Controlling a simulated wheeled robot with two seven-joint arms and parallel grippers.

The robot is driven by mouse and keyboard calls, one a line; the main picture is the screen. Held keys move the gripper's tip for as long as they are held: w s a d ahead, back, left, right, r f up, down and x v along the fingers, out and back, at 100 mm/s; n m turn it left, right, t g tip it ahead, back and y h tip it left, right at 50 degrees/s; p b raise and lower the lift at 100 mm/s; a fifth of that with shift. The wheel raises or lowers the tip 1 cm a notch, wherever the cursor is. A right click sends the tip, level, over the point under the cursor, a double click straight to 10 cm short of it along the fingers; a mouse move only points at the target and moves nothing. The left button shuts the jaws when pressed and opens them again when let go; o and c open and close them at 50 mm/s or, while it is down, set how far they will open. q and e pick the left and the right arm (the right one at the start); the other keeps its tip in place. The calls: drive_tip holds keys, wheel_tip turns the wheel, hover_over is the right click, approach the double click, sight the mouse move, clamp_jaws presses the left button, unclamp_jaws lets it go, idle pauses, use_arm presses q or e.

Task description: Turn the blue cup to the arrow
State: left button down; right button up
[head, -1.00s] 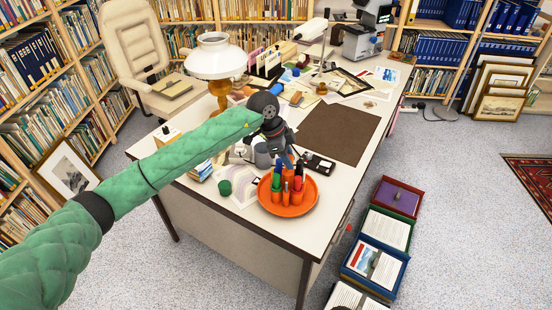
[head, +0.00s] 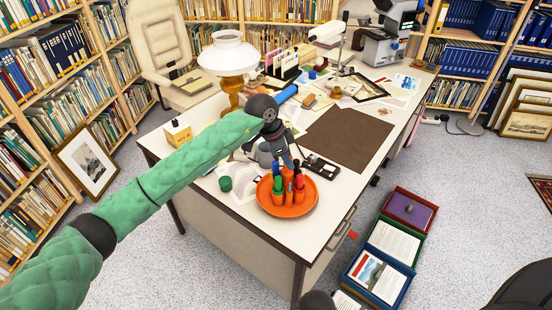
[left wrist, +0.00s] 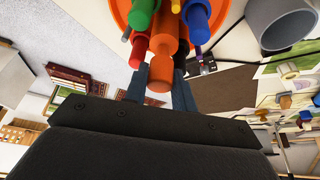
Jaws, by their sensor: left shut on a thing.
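My left gripper (head: 291,166) reaches down over the orange round tray (head: 268,204) near the desk's front corner. In the left wrist view its fingers are shut on an orange cylinder (left wrist: 158,74), one finger on each side. Red, green and blue marker-like pieces (left wrist: 197,18) stand close beside it on the tray. A small round blue thing (head: 312,75) lies farther back on the desk; I cannot tell whether it is a cup. I cannot make out an arrow. A grey cup (left wrist: 284,20) stands beside the tray. My right gripper is not in view.
A white-shaded lamp (head: 228,55) stands at the back left. Open boxes (head: 380,270) lie on the floor right.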

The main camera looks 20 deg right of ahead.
use_arm(q)
drive_tip(key=shift+r, duration=0.1)
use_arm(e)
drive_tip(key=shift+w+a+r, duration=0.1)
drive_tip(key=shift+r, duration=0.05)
use_arm(q)
drive_tip(key=c, duration=1.1)
unclamp_jaws()
drive_tip(key=shift+c, duration=0.2)
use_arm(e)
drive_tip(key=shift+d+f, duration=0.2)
use_arm(q)
drive_tip(key=shift+a+r, duration=0.1)
drive_tip(key=shift+r, duration=0.15)
drive_tip(key=b+v, duration=0.2)
drive_tip(key=v, duration=0.5)
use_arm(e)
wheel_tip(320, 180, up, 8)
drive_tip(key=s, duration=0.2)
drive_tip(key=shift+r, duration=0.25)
